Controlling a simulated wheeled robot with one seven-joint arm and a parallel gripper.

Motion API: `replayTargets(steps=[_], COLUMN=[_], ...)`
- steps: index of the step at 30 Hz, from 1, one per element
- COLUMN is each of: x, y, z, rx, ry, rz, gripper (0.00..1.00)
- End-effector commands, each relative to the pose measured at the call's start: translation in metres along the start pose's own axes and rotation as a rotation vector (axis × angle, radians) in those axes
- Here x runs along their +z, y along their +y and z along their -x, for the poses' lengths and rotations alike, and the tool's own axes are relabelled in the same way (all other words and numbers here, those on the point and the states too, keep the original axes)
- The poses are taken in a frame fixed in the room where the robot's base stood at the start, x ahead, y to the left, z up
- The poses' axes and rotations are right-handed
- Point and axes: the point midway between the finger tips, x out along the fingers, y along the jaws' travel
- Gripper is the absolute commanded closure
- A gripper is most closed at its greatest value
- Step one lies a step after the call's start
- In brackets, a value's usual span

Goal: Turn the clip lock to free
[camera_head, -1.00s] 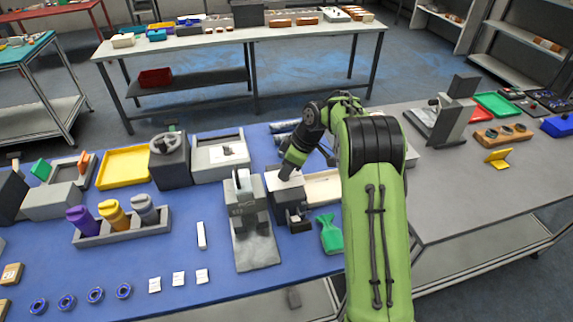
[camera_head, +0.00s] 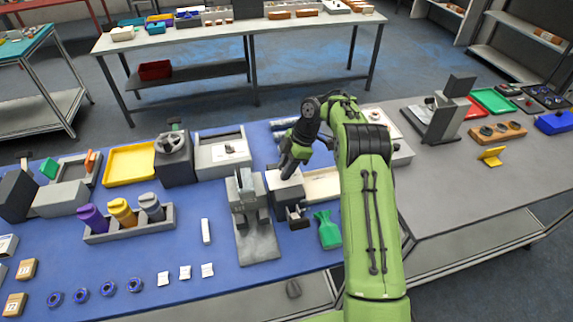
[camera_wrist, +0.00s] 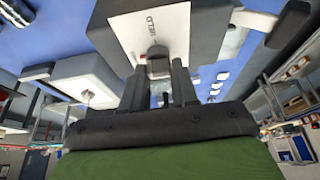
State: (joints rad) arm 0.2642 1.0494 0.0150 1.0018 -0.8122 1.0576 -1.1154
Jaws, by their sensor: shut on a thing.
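The clip lock appears to be the grey box (camera_head: 284,188) on the blue bench mat in the head view. In the wrist view its white face (camera_wrist: 125,28) carries a word that looks like HELD, upside down in the picture. A small dark knob (camera_wrist: 158,52) stands out from that face. My gripper (camera_wrist: 160,75) has its two dark fingers on either side of the knob and is shut on it. In the head view my gripper (camera_head: 288,172) reaches the top of the box, and the fingertips and knob are hard to make out.
A grey stand (camera_head: 245,200) is close on the left of the box. A green bottle-shaped piece (camera_head: 328,230) lies to the right, below a shallow pale tray (camera_head: 322,184). A grey rack (camera_head: 130,229) holds several bottles further left.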

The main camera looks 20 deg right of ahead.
Motion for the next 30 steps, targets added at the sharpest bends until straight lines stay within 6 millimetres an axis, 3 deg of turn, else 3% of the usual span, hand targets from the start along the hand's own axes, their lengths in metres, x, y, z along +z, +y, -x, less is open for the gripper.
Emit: replayTargets(steps=[11,12,16,25,30], x=[0.000,0.000,0.000,0.000,0.000], y=[0.001,0.001,0.001,0.001,0.001], z=[0.001,0.001,0.001,0.003,0.035], rx=[0.002,0.002,0.002,0.002,0.006], ry=[0.000,0.000,0.000,0.001,0.001], rz=[0.006,0.006,0.005,0.004,0.003], gripper=[1.00,0.65,0.46,0.46,0.46])
